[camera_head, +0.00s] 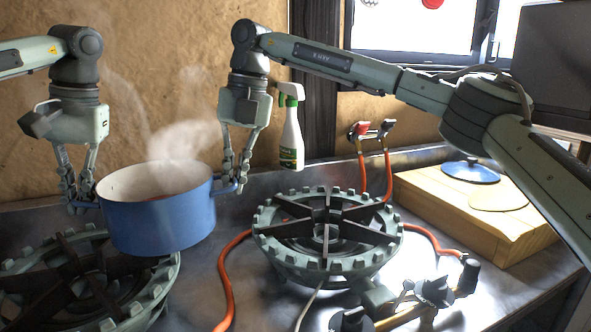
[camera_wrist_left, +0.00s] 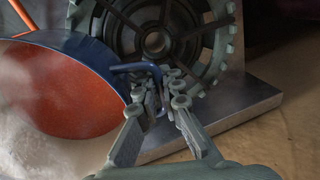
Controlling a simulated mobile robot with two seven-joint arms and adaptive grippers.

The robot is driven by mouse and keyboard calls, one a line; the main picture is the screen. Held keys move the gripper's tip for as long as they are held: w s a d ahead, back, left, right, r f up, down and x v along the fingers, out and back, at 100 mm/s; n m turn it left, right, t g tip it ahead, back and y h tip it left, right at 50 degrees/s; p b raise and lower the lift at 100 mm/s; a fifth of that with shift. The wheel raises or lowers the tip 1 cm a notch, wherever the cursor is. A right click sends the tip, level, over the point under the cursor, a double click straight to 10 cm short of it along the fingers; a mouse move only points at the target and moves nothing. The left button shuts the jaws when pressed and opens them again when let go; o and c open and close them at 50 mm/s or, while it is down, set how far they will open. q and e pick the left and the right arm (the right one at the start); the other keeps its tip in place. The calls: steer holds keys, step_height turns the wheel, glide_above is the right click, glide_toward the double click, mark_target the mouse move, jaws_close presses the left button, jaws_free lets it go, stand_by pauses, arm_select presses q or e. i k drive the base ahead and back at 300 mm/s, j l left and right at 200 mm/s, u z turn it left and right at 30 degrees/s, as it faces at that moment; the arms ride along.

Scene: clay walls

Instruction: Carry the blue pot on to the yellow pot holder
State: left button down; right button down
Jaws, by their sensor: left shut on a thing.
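The blue pot (camera_head: 160,222) steams and holds something red. It is roughly level, raised above the left burner, and its red contents (camera_wrist_left: 60,88) show in the left wrist view. My left gripper (camera_head: 80,203) is shut on the pot's left handle, seen as a blue bar (camera_wrist_left: 140,68) between the fingers in the left wrist view. My right gripper (camera_head: 233,186) is at the right handle, its fingers closed around it. The yellow pot holder (camera_head: 499,196) is a flat disc on the wooden block at the right, far from the pot.
A blue disc (camera_head: 470,172) lies behind the yellow holder on the wooden block (camera_head: 440,203). The left burner (camera_head: 150,292) and right burner (camera_head: 327,262) stand on the metal counter. A spray bottle (camera_head: 291,140) is behind the right burner. Orange hoses (camera_head: 224,275) and knobs (camera_head: 435,291) lie around it.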

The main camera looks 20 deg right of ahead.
mark_target(504, 197)
steer(key=l+z, duration=0.1)
steer(key=l, duration=0.8)
steer(key=l+z, duration=0.1)
steer(key=l, duration=0.8)
steer(key=i+l+z, duration=0.1)
steer(key=l, duration=0.75)
steer(key=i+l, duration=0.1)
steer(key=l, duration=0.8)
steer(key=z, duration=0.05)
